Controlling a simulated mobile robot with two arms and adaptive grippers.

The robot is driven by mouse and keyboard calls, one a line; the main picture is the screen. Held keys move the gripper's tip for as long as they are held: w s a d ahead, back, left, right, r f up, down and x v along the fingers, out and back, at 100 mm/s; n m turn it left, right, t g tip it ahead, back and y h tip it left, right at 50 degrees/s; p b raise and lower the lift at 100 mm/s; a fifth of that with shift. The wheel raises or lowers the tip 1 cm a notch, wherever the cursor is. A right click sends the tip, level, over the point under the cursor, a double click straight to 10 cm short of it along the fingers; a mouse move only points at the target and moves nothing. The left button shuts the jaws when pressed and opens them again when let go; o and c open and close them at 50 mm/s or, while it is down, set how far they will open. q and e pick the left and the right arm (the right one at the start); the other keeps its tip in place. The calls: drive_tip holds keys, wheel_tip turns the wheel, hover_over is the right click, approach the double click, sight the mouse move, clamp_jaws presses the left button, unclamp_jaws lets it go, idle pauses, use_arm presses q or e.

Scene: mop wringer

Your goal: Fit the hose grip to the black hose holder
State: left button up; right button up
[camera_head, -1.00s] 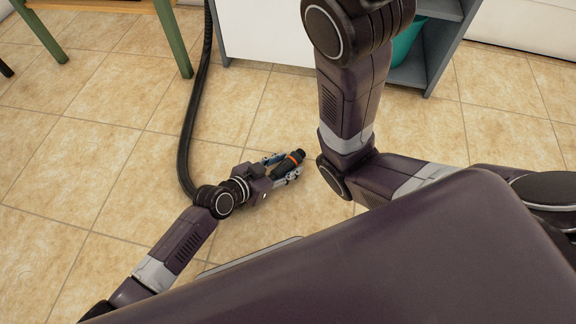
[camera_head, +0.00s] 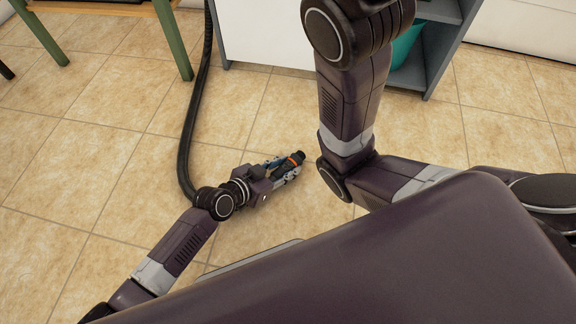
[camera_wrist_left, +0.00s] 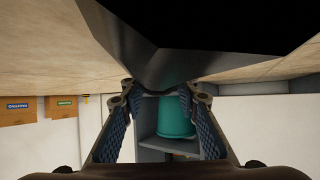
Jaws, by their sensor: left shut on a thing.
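The black hose (camera_head: 188,125) runs from the top of the head view down behind my left wrist. I cannot make out the black hose holder. My right gripper is out of view.
A grey and white cabinet (camera_head: 433,60) stands at the back with a teal bucket (camera_wrist_left: 175,118) inside. A table with green legs (camera_head: 172,40) is at the upper left. Brown boxes (camera_wrist_left: 62,108) show in the left wrist view. The floor around the grip is clear.

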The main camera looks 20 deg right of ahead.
use_arm(q)
drive_tip(key=shift+r, duration=0.3)
idle(0.4)
drive_tip(key=shift+r+p, duration=2.35)
drive_tip(key=shift+r, duration=0.1)
